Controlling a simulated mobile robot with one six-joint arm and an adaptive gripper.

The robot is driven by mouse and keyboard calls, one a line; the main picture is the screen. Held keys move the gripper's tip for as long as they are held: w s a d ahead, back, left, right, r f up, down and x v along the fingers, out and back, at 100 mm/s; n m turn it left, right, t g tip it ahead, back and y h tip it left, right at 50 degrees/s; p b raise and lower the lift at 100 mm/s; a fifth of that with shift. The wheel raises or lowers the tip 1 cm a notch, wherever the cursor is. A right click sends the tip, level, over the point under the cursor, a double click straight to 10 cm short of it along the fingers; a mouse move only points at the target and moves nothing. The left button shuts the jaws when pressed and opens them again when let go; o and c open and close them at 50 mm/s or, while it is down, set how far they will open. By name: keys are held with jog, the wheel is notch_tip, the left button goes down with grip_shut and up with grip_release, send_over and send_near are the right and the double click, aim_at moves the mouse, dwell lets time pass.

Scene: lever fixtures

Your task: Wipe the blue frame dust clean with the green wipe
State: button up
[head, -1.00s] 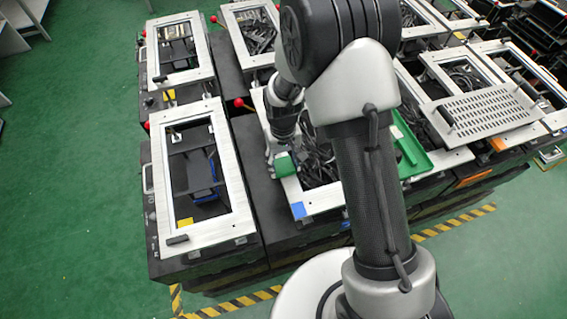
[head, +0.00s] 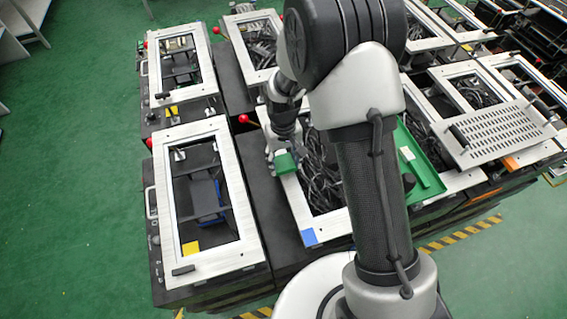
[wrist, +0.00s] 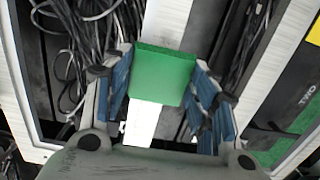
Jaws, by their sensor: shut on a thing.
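The green wipe (head: 285,163) is a small green block. It also shows in the wrist view (wrist: 163,76), between the blue-padded fingers of my gripper (wrist: 165,88). My gripper (head: 283,150) is shut on it, at the left rail of the middle fixture's pale metal frame (head: 293,195). I cannot tell whether the wipe touches the rail. The blue dust patch (head: 308,236) lies on that frame's near left corner, nearer to my base than the wipe and apart from it. The patch is not seen in the wrist view.
Black cables (head: 318,178) fill the frame's opening. A green tray (head: 428,172) lies at its right side. A left fixture (head: 240,195) carries a yellow patch (head: 190,249). A perforated plate (head: 498,132) lies at right. Red knobs (head: 243,119) stick up between fixtures.

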aim_at(285, 165)
jog(key=r, duration=0.1)
jog(key=r+p, duration=0.1)
jog(key=shift+s+d+r, duration=0.1)
jog(key=shift+s+r, duration=0.2)
jog(key=shift+s, duration=0.1)
jog(key=shift+w+r+p, duration=0.25)
jog(key=shift+r+p, duration=0.25)
jog(key=shift+r, duration=0.1)
jog(key=shift+s+r+p, duration=0.1)
jog(key=shift+r+p, duration=0.7)
jog(key=shift+r, duration=0.55)
